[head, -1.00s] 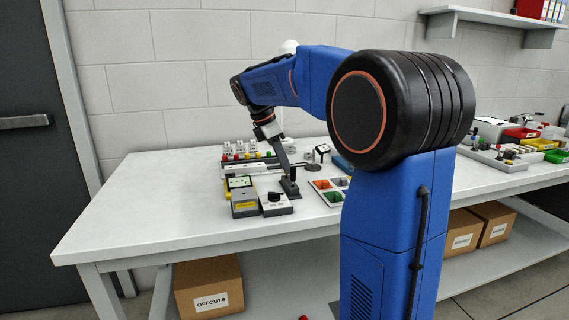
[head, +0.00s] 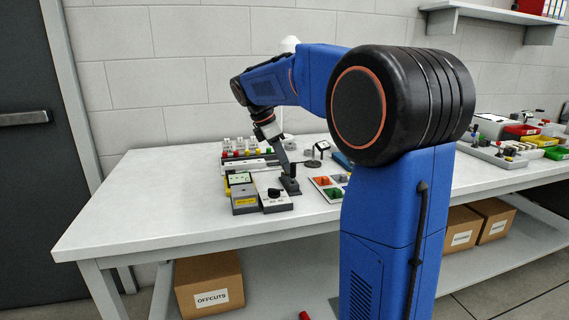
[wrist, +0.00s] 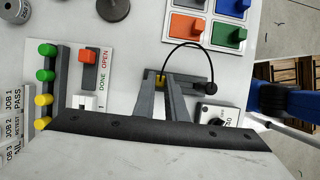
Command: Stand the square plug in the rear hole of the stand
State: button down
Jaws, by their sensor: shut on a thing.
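The dark stand (head: 290,190) is on the bench near its front edge, with a black upright post on it. In the wrist view the stand's base (wrist: 149,75) lies beneath my fingertips, and a round black knob (wrist: 210,88) is at its right. My gripper (wrist: 172,80) points down at the stand's left part, its fingers close together. It is shut on the square plug, which is mostly hidden by the fingers; a small yellow patch shows at the left fingertip. A thin black cable (wrist: 190,44) arches from the fingertips to the knob. The hole and the plug's depth are hidden.
A knob box (head: 275,202) and a box with a yellow label (head: 244,203) stand close to the left of the stand. A tray of coloured blocks (head: 322,182) is to its right. A red switch (wrist: 88,56) and several coloured buttons are nearby. The bench's left end is clear.

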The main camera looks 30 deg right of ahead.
jog(key=c, duration=1.7)
grip_release()
jog(key=v, duration=1.7)
jog(key=shift+a+r, duration=0.1)
jog(key=shift+a, duration=0.05)
